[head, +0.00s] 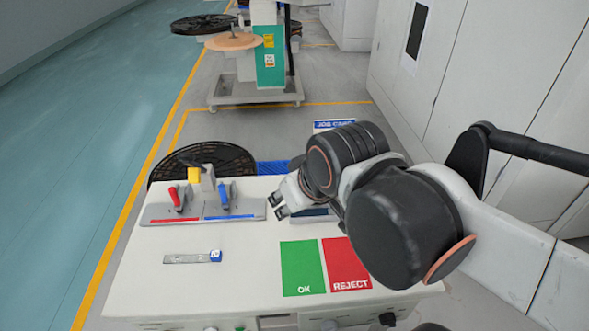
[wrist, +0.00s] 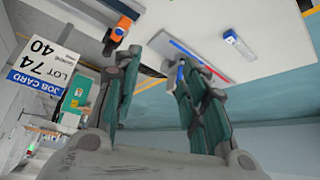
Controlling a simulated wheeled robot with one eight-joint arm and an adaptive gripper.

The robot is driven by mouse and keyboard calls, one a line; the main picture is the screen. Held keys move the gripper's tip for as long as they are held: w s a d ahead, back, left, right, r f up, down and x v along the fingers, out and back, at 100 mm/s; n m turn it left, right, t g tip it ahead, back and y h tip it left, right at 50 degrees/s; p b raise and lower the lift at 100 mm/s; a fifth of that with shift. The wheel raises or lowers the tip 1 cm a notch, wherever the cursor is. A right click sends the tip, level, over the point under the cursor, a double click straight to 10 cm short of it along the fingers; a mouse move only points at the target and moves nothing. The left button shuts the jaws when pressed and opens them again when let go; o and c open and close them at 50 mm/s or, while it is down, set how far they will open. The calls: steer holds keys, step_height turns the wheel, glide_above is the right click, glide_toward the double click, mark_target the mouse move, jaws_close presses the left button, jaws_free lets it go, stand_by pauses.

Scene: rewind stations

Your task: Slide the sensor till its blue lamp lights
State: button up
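In the wrist view an orange and black block (wrist: 117,34), which looks like the sensor, sits by a dark strip with a pale edge (wrist: 118,8). In the head view my arm hides the block, and only part of the dark strip (head: 318,213) shows beside my gripper (head: 277,206). My gripper is open, its two fingers (wrist: 156,68) wide apart with nothing between them. The block lies beyond the fingertips, near the left finger in the wrist view, with no clear contact.
A grey plate (head: 187,219) with red and blue handles stands left of my gripper. A metal strip with a blue-marked end (head: 194,257) lies nearer. Green OK (head: 302,266) and red REJECT (head: 346,262) cards lie at front right. A job card (head: 334,125) stands behind.

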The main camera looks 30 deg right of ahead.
steer(key=w+d+r+n+g+p, duration=0.2)
steer(key=w+d+n+p, duration=0.2)
steer(key=w, duration=0.3)
steer(key=w+d+r+n+g+p, duration=0.25)
steer(key=w+n+p, duration=0.2)
steer(key=w, duration=0.35)
steer(key=w+d+f+n+g+p, duration=0.2)
steer(key=w+d+f+n+p, duration=0.1)
steer(key=w+d+f+n, duration=0.15)
step_height(320, 180, down, 13)
steer(key=b, duration=0.4)
steer(key=shift+d+f+b, duration=0.15)
steer(key=shift+f+b, duration=0.05)
steer(key=shift+b, duration=0.2)
jaws_close()
